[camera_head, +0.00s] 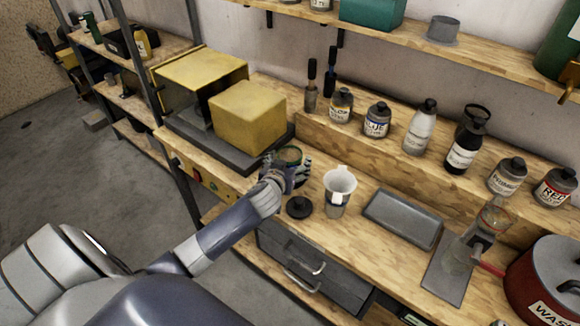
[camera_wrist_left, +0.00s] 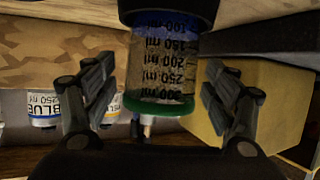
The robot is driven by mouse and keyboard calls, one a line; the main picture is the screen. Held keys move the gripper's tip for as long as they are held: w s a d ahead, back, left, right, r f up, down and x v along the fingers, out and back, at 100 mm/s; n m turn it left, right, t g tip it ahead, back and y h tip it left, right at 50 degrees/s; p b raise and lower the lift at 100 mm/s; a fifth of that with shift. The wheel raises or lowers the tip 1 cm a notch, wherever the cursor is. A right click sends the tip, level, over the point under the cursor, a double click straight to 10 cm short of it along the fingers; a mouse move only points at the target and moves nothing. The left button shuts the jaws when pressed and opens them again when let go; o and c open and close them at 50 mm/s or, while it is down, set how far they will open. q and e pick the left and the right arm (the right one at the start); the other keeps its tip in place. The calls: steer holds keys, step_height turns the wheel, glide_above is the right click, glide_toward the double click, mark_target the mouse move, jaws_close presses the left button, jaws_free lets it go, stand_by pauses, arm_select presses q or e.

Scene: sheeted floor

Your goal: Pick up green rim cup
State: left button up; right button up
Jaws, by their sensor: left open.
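The green rim cup (camera_head: 291,154) stands on the workbench in the head view, partly hidden by my left gripper (camera_head: 287,170). In the left wrist view the cup (camera_wrist_left: 162,62) is clear with black millilitre markings and a green rim. It appears upside down there, with a dark part at its other end. The two fingers of my left gripper (camera_wrist_left: 158,100) stand open on either side of the cup, with a visible gap on each side. My right gripper is not in view.
A yellow box (camera_head: 248,116) stands close behind the cup to the left. A white cup (camera_head: 339,190) and a small black round object (camera_head: 299,207) are close by at the right and front. A grey tray (camera_head: 402,218) lies farther right. Several bottles line the raised ledge.

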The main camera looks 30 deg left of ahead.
mark_target(292, 159)
arm_select(q)
steer(key=shift+w+a+f+p, duration=0.25)
steer(key=shift+w+f+p, duration=0.15)
steer(key=shift+w, duration=0.15)
steer(key=x, duration=0.2)
steer(key=shift+w+a+f, duration=0.1)
steer(key=shift+w+f, duration=0.1)
steer(key=shift+f, duration=0.2)
steer(key=shift+w+f+p, duration=0.15)
steer(key=shift+w+p, duration=0.15)
steer(key=shift+w+a+f, duration=0.1)
steer(key=shift+w+a, duration=0.05)
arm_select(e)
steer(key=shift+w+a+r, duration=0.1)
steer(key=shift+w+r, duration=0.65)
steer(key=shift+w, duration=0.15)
arm_select(q)
steer(key=c, duration=1.3)
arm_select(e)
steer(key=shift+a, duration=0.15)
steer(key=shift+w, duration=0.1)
